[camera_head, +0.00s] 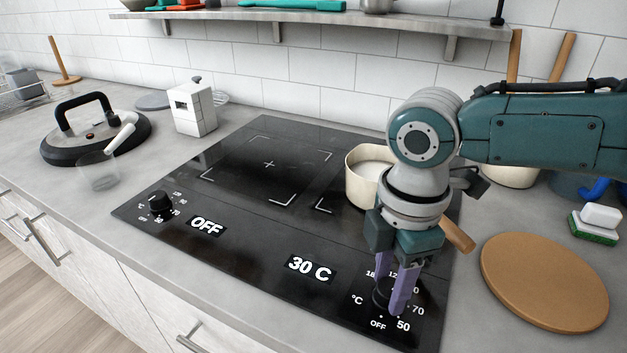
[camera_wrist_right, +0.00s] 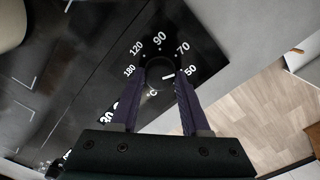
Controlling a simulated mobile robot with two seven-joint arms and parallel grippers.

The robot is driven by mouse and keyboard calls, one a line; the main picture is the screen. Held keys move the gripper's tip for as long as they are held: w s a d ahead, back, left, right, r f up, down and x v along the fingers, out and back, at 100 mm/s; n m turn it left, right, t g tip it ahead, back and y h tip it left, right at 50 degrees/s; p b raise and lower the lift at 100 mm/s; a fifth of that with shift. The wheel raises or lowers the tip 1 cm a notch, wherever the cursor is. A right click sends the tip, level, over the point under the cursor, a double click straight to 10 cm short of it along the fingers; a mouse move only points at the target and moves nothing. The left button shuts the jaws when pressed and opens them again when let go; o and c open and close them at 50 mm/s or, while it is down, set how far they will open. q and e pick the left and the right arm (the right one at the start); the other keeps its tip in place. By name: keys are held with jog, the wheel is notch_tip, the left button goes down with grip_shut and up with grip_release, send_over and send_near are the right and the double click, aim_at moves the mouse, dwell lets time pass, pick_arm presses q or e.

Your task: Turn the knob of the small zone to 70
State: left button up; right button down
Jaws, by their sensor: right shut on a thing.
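The black knob (camera_wrist_right: 158,72) of the right-hand zone sits on the dark hob (camera_head: 225,165), ringed by OFF, 50, 70, 90, 120 and 180. My right gripper (camera_head: 391,296) points down with its purple fingers on either side of this knob, shut on it. In the right wrist view, the knob's white pointer mark faces the side of the 50, short of the 70. The display (camera_head: 310,268) near it reads 30 C. In the head view the fingers hide most of the knob. My left gripper is not in view.
A cream pot (camera_head: 356,190) stands on the hob behind my right gripper. The other knob (camera_head: 160,202) is at the left, its display (camera_head: 206,226) reading OFF. A round wooden board (camera_head: 545,285) and a sponge (camera_head: 592,232) lie to the right.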

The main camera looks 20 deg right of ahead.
aim_at(389, 288)
jog(key=n, duration=0.4)
jog(key=shift+a+n, duration=0.1)
jog(key=shift+n, duration=0.2)
dwell(0.3)
jog(key=shift+c, duration=1.9)
grip_release()
notch_tip(389, 288, up, 10)
jog(key=p, duration=0.1)
jog(key=shift+p, duration=0.35)
